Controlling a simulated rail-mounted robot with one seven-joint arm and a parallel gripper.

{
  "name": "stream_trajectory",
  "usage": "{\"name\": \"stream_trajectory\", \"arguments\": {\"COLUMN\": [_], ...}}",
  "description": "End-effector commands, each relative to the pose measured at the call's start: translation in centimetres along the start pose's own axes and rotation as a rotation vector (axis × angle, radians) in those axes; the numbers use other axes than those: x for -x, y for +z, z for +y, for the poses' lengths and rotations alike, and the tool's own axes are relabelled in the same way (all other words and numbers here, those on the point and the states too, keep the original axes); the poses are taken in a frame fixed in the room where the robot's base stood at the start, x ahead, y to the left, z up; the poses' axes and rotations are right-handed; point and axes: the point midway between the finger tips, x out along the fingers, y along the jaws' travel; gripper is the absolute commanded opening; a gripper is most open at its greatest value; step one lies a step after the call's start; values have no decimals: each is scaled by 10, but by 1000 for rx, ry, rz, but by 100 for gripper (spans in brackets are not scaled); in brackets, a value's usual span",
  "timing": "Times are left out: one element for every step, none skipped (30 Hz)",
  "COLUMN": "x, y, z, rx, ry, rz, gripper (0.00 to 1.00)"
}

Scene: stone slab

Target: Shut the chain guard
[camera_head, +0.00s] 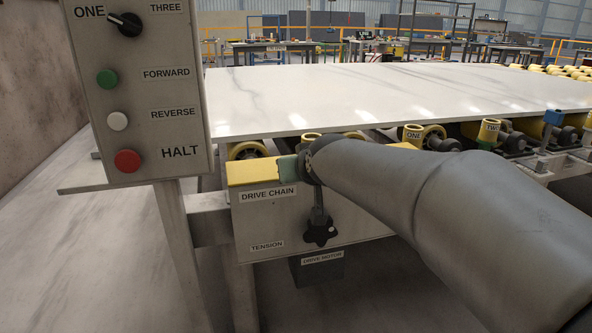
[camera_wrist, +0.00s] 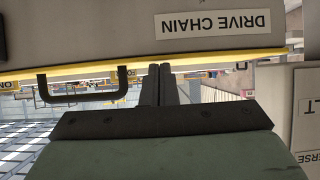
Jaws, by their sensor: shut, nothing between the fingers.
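The chain guard is a grey housing (camera_head: 300,215) labelled DRIVE CHAIN, with a yellow top (camera_head: 252,173). My arm covers the middle of that top in the head view. In the upside-down wrist view, the yellow edge (camera_wrist: 225,60) runs across below the labelled face (camera_wrist: 110,32). A dark U-shaped handle (camera_wrist: 83,98) stands out from the yellow edge. My gripper (camera_wrist: 158,72) has its fingers together and empty, beside the handle and close to the yellow edge; I cannot tell whether they touch it. Its fingertips are hidden in the head view.
A control box (camera_head: 140,85) with a selector and several buttons stands at the left on a post. A black tension knob (camera_head: 320,230) projects from the guard's face below my wrist. A white stone slab (camera_head: 390,95) lies behind, above yellow rollers (camera_head: 248,150).

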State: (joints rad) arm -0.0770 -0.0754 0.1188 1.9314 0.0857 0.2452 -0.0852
Motion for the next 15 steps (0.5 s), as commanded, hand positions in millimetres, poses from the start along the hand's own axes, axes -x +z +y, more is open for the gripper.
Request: {"name": "stream_trajectory", "arguments": {"x": [-2,-2,-2,-2,-2,-2,-2,-2,-2,-2,-2,0,2,5,10], "y": [4,4,5,5,5,5,6,6,6,6,6,6,6,5,4], "z": [0,0,0,0,0,0,0,0,0,0,0,0,0,0,0], "rx": [0,0,0,0,0,0,0,0,0,0,0,0,0,0,0], "ry": [0,0,0,0,0,0,0,0,0,0,0,0,0,0,0], "rz": [-10,-11,-11,-12,-13,-13,-14,-14,-15,-15,-16,-16,-16,-15,-13], "gripper": [0,0,0,0,0,0,0,0,0,0,0,0,0,0,0]}}
